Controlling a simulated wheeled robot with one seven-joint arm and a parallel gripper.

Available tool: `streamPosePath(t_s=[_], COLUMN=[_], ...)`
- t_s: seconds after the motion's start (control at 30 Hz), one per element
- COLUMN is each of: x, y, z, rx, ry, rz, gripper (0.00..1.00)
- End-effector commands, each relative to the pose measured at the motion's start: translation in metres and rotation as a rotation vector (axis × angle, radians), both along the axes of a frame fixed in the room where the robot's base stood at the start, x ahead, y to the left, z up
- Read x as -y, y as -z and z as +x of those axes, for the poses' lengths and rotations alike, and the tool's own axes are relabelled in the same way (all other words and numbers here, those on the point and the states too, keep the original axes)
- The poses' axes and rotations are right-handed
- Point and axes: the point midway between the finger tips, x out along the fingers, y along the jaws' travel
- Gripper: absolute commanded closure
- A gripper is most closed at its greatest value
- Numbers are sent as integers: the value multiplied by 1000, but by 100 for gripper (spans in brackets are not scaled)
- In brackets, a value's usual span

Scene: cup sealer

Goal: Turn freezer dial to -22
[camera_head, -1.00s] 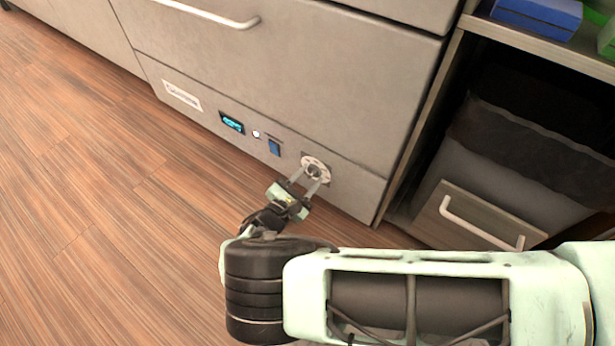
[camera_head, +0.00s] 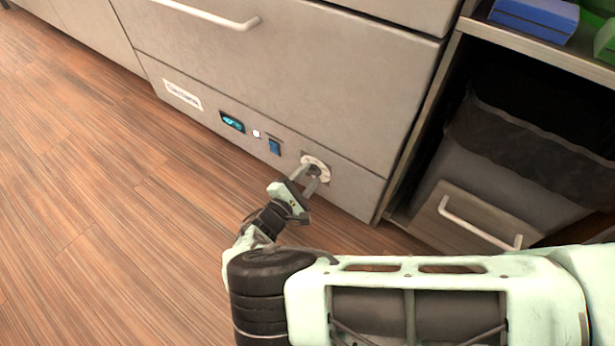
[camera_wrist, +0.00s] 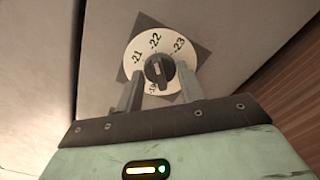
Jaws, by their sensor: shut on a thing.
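The freezer dial (camera_wrist: 159,68) shows in the wrist view as a black knob on a white round plate (camera_wrist: 135,68). The plate carries the marks -21, -22 and -23, with another mark partly hidden lower left. The knob's pale line runs nearly straight up, close to -22; I cannot tell its exact setting. My gripper (camera_wrist: 160,92) is shut on the knob, with one finger on each side. In the head view, my gripper (camera_head: 310,178) reaches the pale dial plate (camera_head: 322,164) on the freezer's lower front panel.
Left of the dial on the panel are a blue switch (camera_head: 274,147), a small white button (camera_head: 256,133) and a lit display (camera_head: 232,122). A drawer handle (camera_head: 215,17) is above. An open cabinet with a dark-lined bin (camera_head: 500,195) stands right. The wooden floor (camera_head: 90,190) is clear.

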Motion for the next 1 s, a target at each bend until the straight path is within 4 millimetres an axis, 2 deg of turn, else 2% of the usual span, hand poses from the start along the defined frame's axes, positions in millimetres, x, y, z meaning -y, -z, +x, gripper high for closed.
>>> streamPosePath(t_s=[0.27, 0.3, 0.37, 0.77, 0.87, 1.0], x=[-1, -1, -1, -5, -13, -32], y=[1, 1, 1, -1, -1, -2], z=[-1, -1, -1, -6, -16, -40], rx=[-2, -2, -2, 0, -2, -2], ry=[0, 0, -1, -2, -2, -5], rz=[2, 2, 1, 2, 2, 2], gripper=[85, 56, 40, 40, 40, 40])
